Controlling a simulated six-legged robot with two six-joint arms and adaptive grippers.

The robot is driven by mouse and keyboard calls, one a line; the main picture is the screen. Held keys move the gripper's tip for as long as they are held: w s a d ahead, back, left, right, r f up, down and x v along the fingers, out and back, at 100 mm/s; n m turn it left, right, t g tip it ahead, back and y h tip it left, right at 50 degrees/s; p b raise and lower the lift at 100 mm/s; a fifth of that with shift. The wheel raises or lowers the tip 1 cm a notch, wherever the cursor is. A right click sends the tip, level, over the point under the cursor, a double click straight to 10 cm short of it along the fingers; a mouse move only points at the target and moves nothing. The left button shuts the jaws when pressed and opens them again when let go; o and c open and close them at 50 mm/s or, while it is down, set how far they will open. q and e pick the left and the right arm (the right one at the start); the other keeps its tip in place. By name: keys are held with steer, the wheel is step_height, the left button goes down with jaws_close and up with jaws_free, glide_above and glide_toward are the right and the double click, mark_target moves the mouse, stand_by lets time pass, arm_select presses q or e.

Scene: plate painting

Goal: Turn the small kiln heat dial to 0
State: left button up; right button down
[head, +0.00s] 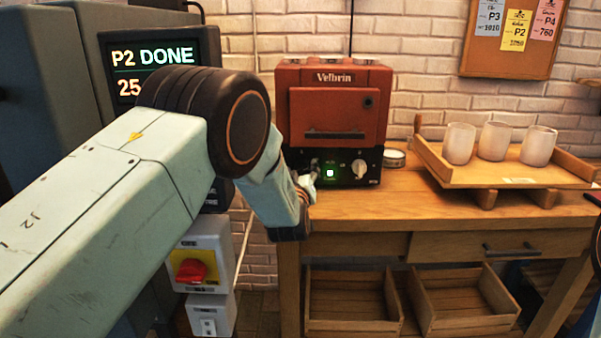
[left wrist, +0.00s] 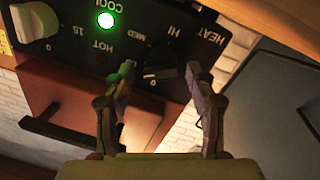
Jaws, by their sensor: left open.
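The small red kiln (head: 335,105), marked Velbrin, stands on the wooden bench, with a black control panel along its bottom. My left gripper (head: 308,182) is at the left part of this panel and covers the heat dial's area in the head view. In the left wrist view the panel appears upside down. My right gripper is out of view.
A pale dial (head: 358,169) and a lit green COOL light (left wrist: 106,20) share the panel. A round tin (head: 394,158) stands right of the kiln. A wooden tray (head: 470,174) with three cups is farther right. A large grey unit stands at left.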

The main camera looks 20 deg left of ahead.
arm_select(q)
steer(key=shift+w+f, duration=0.2)
steer(key=shift+c, duration=0.2)
steer(key=shift+a, duration=0.15)
steer(key=shift+c, duration=0.7)
steer(key=shift+s+r, duration=0.1)
steer(key=shift+s, duration=0.05)
steer(key=c, duration=0.9)
